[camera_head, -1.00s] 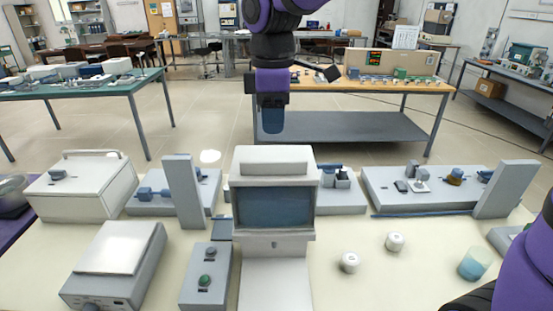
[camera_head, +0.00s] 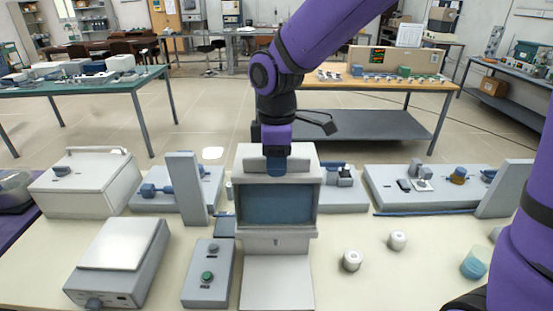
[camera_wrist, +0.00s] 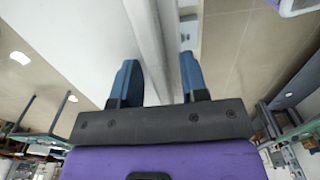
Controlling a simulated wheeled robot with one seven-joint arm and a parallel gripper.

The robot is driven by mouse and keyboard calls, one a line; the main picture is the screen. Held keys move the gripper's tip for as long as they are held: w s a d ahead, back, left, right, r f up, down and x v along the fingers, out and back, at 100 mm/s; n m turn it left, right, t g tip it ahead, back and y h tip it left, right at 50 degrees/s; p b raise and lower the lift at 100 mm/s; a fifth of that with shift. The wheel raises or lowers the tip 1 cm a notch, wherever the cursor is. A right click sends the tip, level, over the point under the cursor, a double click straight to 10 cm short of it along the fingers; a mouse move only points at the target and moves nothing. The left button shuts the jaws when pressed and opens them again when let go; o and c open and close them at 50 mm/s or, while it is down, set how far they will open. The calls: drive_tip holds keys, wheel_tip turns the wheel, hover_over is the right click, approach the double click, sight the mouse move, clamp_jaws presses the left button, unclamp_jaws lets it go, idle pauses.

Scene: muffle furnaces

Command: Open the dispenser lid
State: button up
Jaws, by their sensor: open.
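A pale box-shaped device with a dark blue front panel (camera_head: 275,205) stands in the middle of the bench; I take it for the dispenser, though no label confirms this. Its raised top (camera_head: 248,163) is partly hidden by my gripper (camera_head: 276,172).
A white chest with a handle (camera_head: 88,185), a scale-like unit (camera_head: 120,250) and a button box (camera_head: 208,275) stand to the left. An upright grey panel (camera_head: 187,190) is close left of the device. Two white caps (camera_head: 351,261) and a small beaker (camera_head: 474,264) are at right.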

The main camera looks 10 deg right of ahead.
clamp_jaws()
